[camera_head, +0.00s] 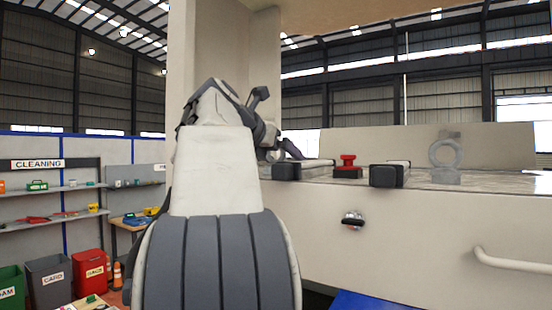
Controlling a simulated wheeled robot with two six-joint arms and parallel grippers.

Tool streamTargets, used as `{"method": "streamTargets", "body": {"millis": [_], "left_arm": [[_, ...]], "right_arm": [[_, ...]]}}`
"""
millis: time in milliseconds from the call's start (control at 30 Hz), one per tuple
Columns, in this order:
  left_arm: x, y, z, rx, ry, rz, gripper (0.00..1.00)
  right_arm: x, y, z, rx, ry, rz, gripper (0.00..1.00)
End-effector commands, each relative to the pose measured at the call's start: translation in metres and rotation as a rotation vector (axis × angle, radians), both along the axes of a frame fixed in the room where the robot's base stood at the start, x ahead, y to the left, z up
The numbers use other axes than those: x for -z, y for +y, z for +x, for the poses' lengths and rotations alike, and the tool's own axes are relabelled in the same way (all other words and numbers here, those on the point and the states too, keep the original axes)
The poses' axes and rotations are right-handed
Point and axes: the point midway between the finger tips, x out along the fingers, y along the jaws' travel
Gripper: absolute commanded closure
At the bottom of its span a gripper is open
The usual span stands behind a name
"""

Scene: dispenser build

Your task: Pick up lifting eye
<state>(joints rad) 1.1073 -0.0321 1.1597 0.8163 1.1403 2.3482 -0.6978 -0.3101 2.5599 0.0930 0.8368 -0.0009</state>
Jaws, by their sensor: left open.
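The lifting eye (445,160) is a grey ring on a short base. It stands upright on the flat top of the large cream machine (420,235), right of centre. My left arm rises large in the middle of the view. My left gripper (287,152) is small and dark at its far end, near the left end of the machine top. It is open, well left of the lifting eye and apart from it. My arm partly hides the gripper. My right gripper is not in view.
A red knob (347,167) and dark-ended blocks (388,175) sit along the machine's front edge, between gripper and lifting eye. A cream handle (510,262) juts from the front. A cream column (255,50) rises behind my arm. Shelves (50,190) and bins (48,283) stand left.

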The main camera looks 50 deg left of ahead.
Motion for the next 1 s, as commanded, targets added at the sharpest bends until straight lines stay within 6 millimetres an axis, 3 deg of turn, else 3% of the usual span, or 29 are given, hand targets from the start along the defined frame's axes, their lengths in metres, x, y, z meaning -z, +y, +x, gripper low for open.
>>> {"method": "streamTargets", "body": {"millis": [167,400,433,767,1000], "left_arm": [[0.000,0.000,0.000,0.000,0.000,0.000,0.05],[0.000,-0.001,0.000,0.001,-0.001,0.000,0.97],[0.000,-0.001,0.000,0.001,-0.001,0.000,1.00],[-0.002,-0.001,0.000,0.001,-0.003,0.001,1.00],[-0.015,0.000,0.001,0.001,-0.003,0.003,1.00]], "right_arm": [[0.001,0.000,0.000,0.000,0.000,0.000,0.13],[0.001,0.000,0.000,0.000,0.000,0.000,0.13],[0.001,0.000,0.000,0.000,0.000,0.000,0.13],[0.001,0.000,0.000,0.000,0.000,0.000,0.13],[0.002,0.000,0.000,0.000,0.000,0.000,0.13]]}}
